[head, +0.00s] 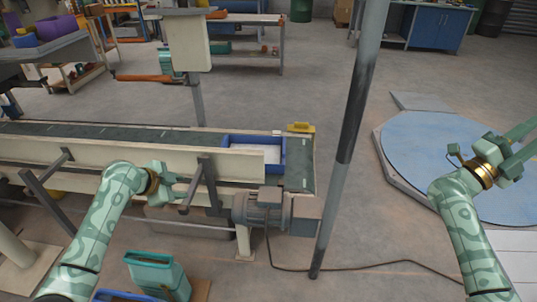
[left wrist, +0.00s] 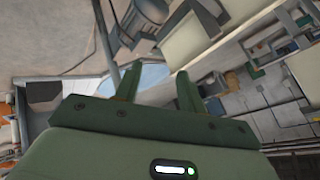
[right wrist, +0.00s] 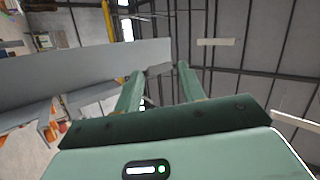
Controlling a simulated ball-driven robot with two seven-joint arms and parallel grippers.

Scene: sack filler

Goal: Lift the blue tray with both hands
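The blue tray (head: 283,156) sits on the right end of the conveyor belt (head: 120,136) in the head view. It has blue walls and a pale inside, and the conveyor's front side panel hides part of its front. My left gripper (head: 186,182) is in front of the conveyor, left of the tray and apart from it. Its two fingers stand apart with nothing between them in the left wrist view (left wrist: 157,82). My right gripper (head: 526,138) is far to the right, over the round blue platform. Its fingers are open and empty in the right wrist view (right wrist: 160,78).
A grey post (head: 345,150) stands between the tray and my right arm. A motor (head: 262,207) hangs at the conveyor's front, below the tray. A yellow block (head: 300,127) is at the conveyor's back right corner. The round blue platform (head: 425,150) lies at the right.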

